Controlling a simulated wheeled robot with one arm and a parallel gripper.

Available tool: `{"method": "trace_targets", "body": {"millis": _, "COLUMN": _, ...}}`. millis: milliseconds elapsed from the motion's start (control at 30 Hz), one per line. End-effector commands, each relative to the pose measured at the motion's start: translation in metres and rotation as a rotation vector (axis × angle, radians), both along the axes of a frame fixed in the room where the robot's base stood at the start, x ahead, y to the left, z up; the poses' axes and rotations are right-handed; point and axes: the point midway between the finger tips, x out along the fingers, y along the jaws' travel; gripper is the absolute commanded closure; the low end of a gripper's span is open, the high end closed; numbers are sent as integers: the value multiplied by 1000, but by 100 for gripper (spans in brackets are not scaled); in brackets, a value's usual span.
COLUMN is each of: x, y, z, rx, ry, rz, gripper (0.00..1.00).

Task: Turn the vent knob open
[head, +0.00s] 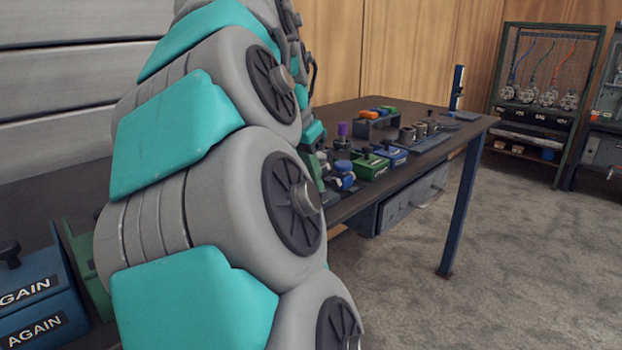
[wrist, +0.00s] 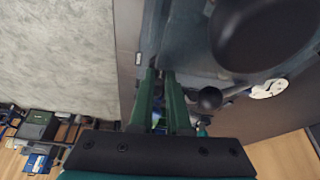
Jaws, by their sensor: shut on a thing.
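In the wrist view, my gripper (wrist: 160,75) has two green fingers close together at the edge of a grey-blue fixture (wrist: 190,45). It is shut on a small part between the fingertips, mostly hidden by them; I cannot tell whether this is the vent knob. A black ball-shaped knob (wrist: 210,98) is just right of the fingers, and a large dark round part (wrist: 262,35) is at the upper right. A white round tag or dial (wrist: 270,88) lies beyond the ball knob. In the head view my arm hides the gripper.
In the head view, the dark workbench (head: 455,122) carries a purple-topped piece (head: 342,130), a green box (head: 371,167), a blue box (head: 396,155) and metal cylinders (head: 407,135). Boxes labelled AGAIN (head: 35,290) stand at lower left. A rack (head: 548,85) is at the back. The right floor is clear.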

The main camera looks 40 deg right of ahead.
Motion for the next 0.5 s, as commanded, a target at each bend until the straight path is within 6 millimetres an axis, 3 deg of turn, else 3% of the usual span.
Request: {"method": "trace_targets", "body": {"millis": 500, "x": -1, "y": 0, "z": -1, "rx": 2, "ry": -5, "rz": 475, "gripper": 100}}
